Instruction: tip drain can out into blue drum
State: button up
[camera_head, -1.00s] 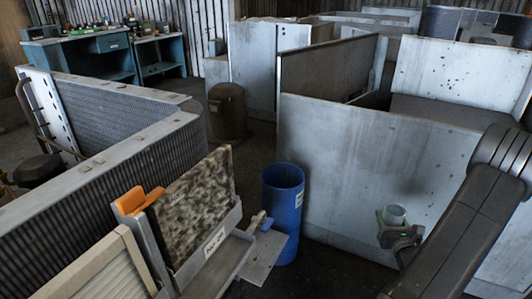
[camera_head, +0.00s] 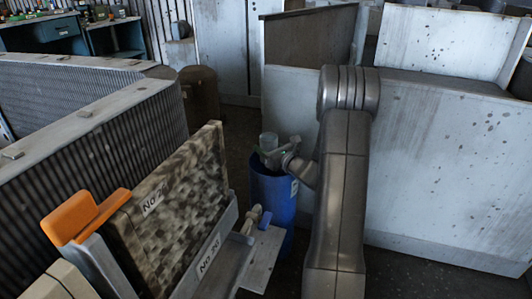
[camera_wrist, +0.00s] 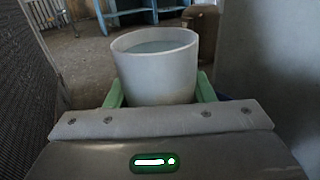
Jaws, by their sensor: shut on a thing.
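The drain can is a pale, open-topped cup (camera_wrist: 155,75) in the wrist view, upright between the green fingers of my gripper (camera_wrist: 160,98), with what looks like greyish liquid inside. My gripper is shut on it. In the head view the can (camera_head: 268,141) and my gripper (camera_head: 270,155) show above the blue drum (camera_head: 272,205). The drum stands on the floor, and its mouth is partly hidden behind the can and gripper. Whether the can is exactly over the mouth I cannot tell.
A rack with a mottled filter panel (camera_head: 165,215) and an orange handle (camera_head: 85,215) stands left of the drum. A small shelf (camera_head: 262,258) juts out beside the drum. Pale metal panels (camera_head: 440,165) stand to the right. A brown bin (camera_head: 200,95) stands behind.

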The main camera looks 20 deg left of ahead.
jog(key=shift+s+a, duration=0.1)
jog(key=shift+a, duration=0.1)
jog(key=m, duration=0.1)
jog(key=r+m+p, duration=0.1)
jog(key=m, duration=0.1)
jog(key=shift+s+a, duration=0.2)
jog(key=shift+s, duration=0.2)
jog(key=shift+s+m+p, duration=0.1)
jog(key=shift+m+p, duration=0.2)
jog(key=shift+p, duration=0.25)
jog(key=shift+s+a, duration=0.1)
jog(key=shift+s+a+m+p, duration=0.1)
jog(key=shift+s+m+p, duration=0.1)
jog(key=shift+m+p, duration=1)
jog(key=shift+s+a+m+p, duration=0.1)
jog(key=shift+s+m+p, duration=0.1)
jog(key=shift+m+p, duration=1)
jog(key=shift+f+m+p, duration=0.2)
jog(key=shift+m+p, duration=1.3)
jog(key=shift+m, duration=0.2)
jog(key=shift+f+m+p, duration=0.15)
jog(key=shift+m+p, duration=1.35)
jog(key=shift+m, duration=0.2)
jog(key=shift+w+d+r+m+p, duration=0.2)
jog(key=shift+r+m+p, duration=0.15)
jog(key=shift+m+p, duration=0.65)
jog(key=shift+w+d+r+m+p, duration=0.1)
jog(key=shift+w+r+m+p, duration=0.2)
jog(key=shift+m+p, duration=0.65)
